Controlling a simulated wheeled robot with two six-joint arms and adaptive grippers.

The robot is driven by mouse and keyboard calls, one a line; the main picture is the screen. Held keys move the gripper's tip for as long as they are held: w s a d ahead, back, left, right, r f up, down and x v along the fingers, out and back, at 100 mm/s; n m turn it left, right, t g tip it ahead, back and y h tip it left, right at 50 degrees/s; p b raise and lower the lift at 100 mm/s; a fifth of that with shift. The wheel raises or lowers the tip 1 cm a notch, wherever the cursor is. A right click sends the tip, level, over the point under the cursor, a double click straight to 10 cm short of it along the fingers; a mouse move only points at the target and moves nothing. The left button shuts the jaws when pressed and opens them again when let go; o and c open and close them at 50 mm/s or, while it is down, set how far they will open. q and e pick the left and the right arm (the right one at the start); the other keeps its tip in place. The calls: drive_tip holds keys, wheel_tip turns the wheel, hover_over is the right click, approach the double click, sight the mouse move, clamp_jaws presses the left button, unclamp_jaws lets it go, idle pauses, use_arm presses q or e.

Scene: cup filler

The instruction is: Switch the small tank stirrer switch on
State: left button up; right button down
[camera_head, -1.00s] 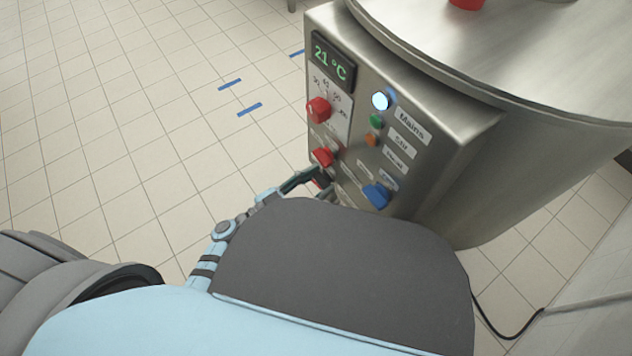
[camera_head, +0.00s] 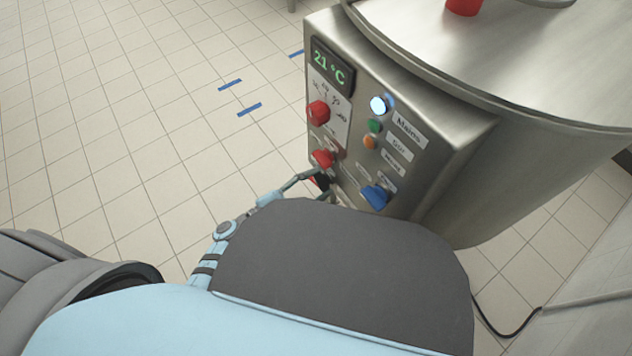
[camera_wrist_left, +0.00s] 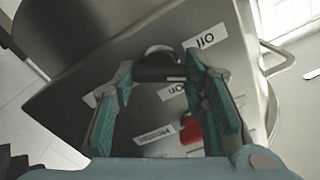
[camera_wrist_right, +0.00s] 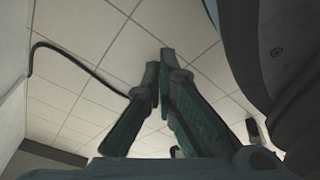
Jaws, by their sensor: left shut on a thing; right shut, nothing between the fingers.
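The small tank's control panel (camera_head: 355,165) carries several knobs and lamps. In the left wrist view, a dark switch knob (camera_wrist_left: 160,71) with a silver ring sits between the fingers of my left gripper (camera_wrist_left: 160,80). Labels "Off" (camera_wrist_left: 203,42) and "on" (camera_wrist_left: 172,90) are beside it, upside down. A further label (camera_wrist_left: 155,133) is too blurred to read. In the head view, my left gripper (camera_head: 322,184) is at the panel's lower left edge, partly hidden by my arm. My right gripper (camera_wrist_right: 160,88) is shut and empty over the floor, away from the panel.
Above the gripper are a red knob (camera_head: 322,158), a red dial (camera_head: 318,112) and a display (camera_head: 332,66) reading 21 °C. A blue knob (camera_head: 375,196) is to the right. The mains lamp (camera_head: 379,105) glows white. Tiled floor (camera_head: 150,130) is open at left.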

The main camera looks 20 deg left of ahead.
use_arm(q)
drive_tip(key=shift+m, duration=1)
drive_tip(key=m, duration=0.3)
drive_tip(key=shift+m, duration=0.3)
drive_tip(key=m+b, duration=0.1)
drive_tip(key=m, duration=0.5)
drive_tip(key=shift+f+m, duration=0.1)
drive_tip(key=shift+m, duration=0.3)
use_arm(e)
drive_tip(key=shift+w+a+f+t, duration=0.15)
drive_tip(key=shift+w+a, duration=0.2)
drive_tip(key=shift+w, duration=0.2)
drive_tip(key=shift+w+a+r+t, duration=0.15)
drive_tip(key=shift+w+a, duration=0.15)
drive_tip(key=shift+w, duration=0.25)
drive_tip(key=shift+d+f, duration=0.15)
use_arm(q)
drive_tip(key=o, duration=1.2)
drive_tip(key=shift+c, duration=0.2)
use_arm(e)
drive_tip(key=shift+s, duration=0.1)
